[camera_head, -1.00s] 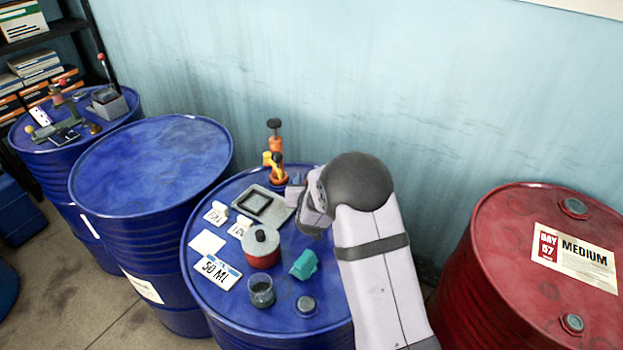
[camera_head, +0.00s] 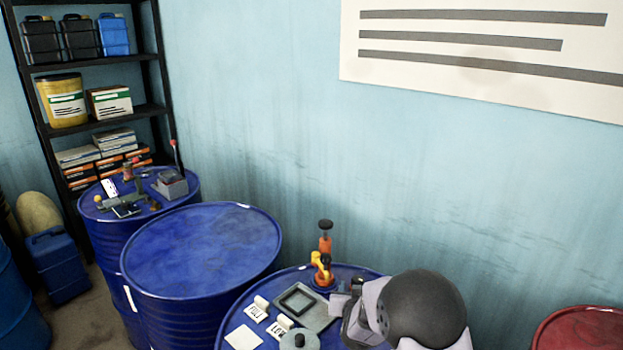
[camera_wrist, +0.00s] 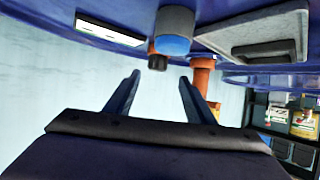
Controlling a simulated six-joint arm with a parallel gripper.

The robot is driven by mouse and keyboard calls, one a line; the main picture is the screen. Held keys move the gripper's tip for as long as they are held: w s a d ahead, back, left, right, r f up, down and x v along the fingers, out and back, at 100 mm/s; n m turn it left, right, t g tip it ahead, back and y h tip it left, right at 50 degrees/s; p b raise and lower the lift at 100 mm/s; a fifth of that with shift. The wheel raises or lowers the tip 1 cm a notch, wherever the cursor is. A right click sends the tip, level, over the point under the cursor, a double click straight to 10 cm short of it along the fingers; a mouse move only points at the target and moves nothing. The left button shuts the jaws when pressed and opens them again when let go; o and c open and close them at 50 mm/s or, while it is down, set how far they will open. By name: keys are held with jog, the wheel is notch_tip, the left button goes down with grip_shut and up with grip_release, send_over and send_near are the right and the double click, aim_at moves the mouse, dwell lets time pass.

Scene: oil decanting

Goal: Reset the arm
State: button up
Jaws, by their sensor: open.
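My gripper (camera_head: 345,303) is over the right part of the near blue drum (camera_head: 245,325), beside the grey tray, with my dark rounded wrist joint in front of it. In the wrist view my gripper's two fingers (camera_wrist: 158,88) stand apart with nothing between them. The orange hand pump (camera_head: 325,243) with a dark knob stands at the back of the drum. An orange post, probably this pump, shows beyond the fingers in the wrist view (camera_wrist: 203,75).
The grey tray (camera_head: 330,318), label stands (camera_head: 257,308) and a grey lid (camera_head: 299,341) are on the near drum. A bare blue drum (camera_head: 200,250) stands left of it. A red drum (camera_head: 585,325) is at right. The wall is close behind.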

jog(key=s+r+g+p, duration=0.4)
jog(key=s+p, duration=0.1)
jog(key=s, duration=0.7)
jog(key=s+r+n+g+y+p, duration=0.1)
jog(key=s+r+g+p, duration=0.3)
jog(key=s, duration=0.9)
jog(key=s+r+n+g+y+p, duration=0.1)
jog(key=s+r+g+p, duration=0.3)
jog(key=s, duration=0.8)
notch_tip(320, 180, up, 2)
jog(key=shift+s+a+r+g+p, duration=0.15)
jog(key=shift+s+a+g+p, duration=0.2)
jog(key=shift+p, duration=0.9)
jog(key=shift+d, duration=0.1)
